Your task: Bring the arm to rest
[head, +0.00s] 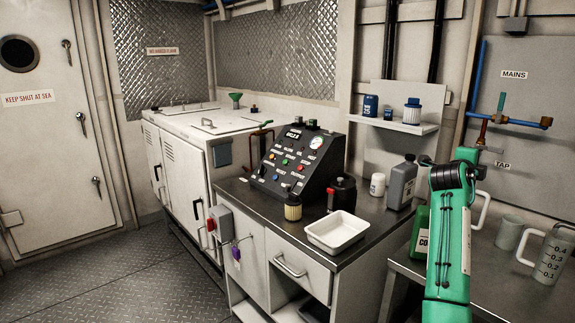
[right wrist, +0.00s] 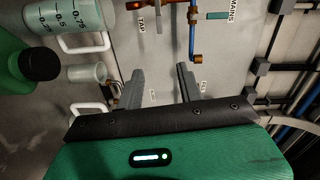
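My right arm (head: 448,240), green with a black joint, rises from the bottom right of the head view, in front of the right-hand bench. My right gripper (right wrist: 160,72) shows in the right wrist view with its two grey fingers spread apart. Nothing is between them. They point toward the grey wall panel with the pipes and appear clear of it. In the head view I cannot make out the fingers clearly. My left arm and gripper are not in view.
Close to my right arm are a measuring jug (head: 553,258), a mug (head: 508,234), a green container (head: 420,232) and a grey bottle (head: 401,185). A blue pipe with a tap (head: 520,122) runs on the wall. A white tray (head: 337,240) stands on the counter. The floor at left is clear.

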